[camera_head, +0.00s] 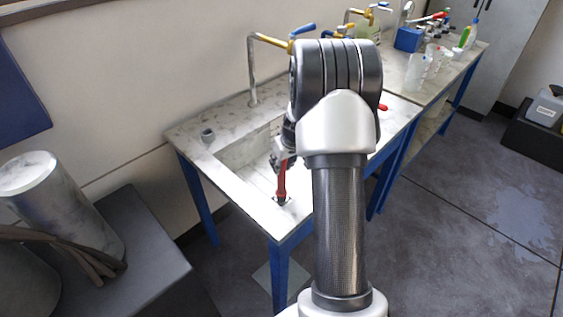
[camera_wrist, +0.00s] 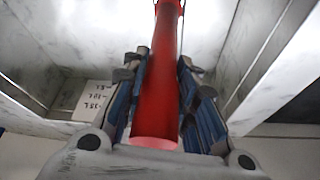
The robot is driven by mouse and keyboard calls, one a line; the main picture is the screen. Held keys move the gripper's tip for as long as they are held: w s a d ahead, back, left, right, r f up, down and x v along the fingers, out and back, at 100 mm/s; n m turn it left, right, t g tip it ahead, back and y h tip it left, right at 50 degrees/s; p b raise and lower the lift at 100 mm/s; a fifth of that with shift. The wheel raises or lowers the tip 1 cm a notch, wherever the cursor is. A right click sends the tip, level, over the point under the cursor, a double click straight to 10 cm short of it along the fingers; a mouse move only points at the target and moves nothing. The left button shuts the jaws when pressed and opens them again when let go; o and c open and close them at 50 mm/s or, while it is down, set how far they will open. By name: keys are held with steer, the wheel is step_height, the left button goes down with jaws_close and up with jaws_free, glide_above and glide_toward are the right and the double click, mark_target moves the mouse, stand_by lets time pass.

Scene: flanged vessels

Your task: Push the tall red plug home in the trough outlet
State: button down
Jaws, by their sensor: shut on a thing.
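The tall red plug (camera_head: 281,181) stands roughly upright in the sink trough (camera_head: 235,153), its lower end at the dark outlet (camera_head: 281,200) in the trough floor. My gripper (camera_head: 282,158) is shut around the plug's upper part, coming from above. In the wrist view the red plug (camera_wrist: 160,80) runs between the two blue-padded fingers (camera_wrist: 160,100) and away toward the trough floor. How deep the plug's lower end sits in the outlet cannot be told. My arm hides the right part of the trough.
A tap with a yellow and blue handle (camera_head: 272,42) stands behind the trough. A small grey fitting (camera_head: 207,135) sits on the left rim. A blue box (camera_head: 408,39) and plastic beakers (camera_head: 418,70) stand on the bench further right. A printed white label (camera_wrist: 92,98) shows on the trough's side.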

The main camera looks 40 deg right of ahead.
mark_target(281, 175)
steer(key=shift+f, duration=1.4)
steer(key=c, duration=1.2)
jaws_free()
steer(key=shift+r, duration=0.1)
